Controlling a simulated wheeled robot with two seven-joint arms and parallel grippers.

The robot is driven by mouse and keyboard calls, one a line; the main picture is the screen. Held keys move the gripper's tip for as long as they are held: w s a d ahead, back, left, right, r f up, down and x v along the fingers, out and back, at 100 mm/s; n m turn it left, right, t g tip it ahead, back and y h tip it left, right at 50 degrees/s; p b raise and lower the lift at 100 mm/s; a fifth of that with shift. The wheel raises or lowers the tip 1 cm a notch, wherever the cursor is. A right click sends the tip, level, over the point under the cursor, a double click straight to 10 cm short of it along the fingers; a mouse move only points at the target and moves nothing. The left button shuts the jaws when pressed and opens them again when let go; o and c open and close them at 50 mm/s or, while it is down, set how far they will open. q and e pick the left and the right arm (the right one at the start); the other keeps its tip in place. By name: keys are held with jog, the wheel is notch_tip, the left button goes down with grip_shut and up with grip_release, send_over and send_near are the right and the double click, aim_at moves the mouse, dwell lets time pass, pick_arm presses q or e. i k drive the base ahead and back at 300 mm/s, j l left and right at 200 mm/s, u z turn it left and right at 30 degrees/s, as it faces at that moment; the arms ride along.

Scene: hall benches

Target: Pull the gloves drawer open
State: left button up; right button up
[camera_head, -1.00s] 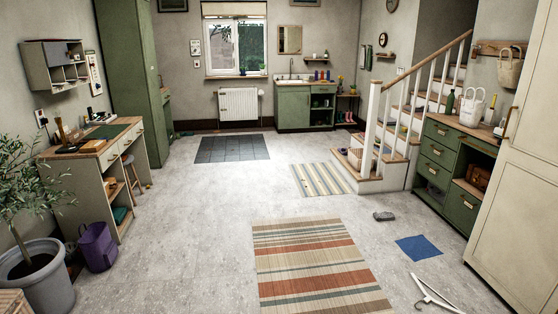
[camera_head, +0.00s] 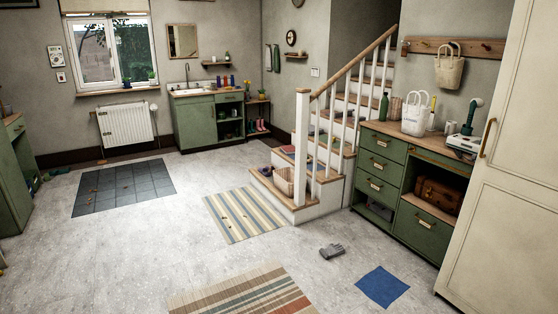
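A green dresser (camera_head: 399,208) with a wooden top stands at the right, beside the stairs. Its left side has a column of green drawers with pale label handles: a top drawer (camera_head: 383,143), a second drawer (camera_head: 379,166) and a third drawer (camera_head: 375,187). A wider drawer (camera_head: 424,229) sits at the lower right, under an open shelf with a brown case (camera_head: 440,194). These drawers look shut. I cannot read any label, so I cannot tell which is the gloves drawer. Neither of my grippers is in view.
A grey glove (camera_head: 332,251) and a blue cloth (camera_head: 382,287) lie on the floor before the dresser. A striped rug (camera_head: 245,214) and a larger rug (camera_head: 245,296) lie to the left. A cream cabinet door (camera_head: 505,190) stands at the right edge.

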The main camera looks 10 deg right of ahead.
aim_at(392, 148)
jog(key=i+l+z, duration=0.3)
jog(key=i, duration=0.65)
jog(key=i+z, duration=0.35)
jog(key=i, duration=0.6)
jog(key=i+j+z, duration=0.3)
jog(key=i, duration=0.65)
jog(key=i+l, duration=0.05)
jog(key=l, duration=0.05)
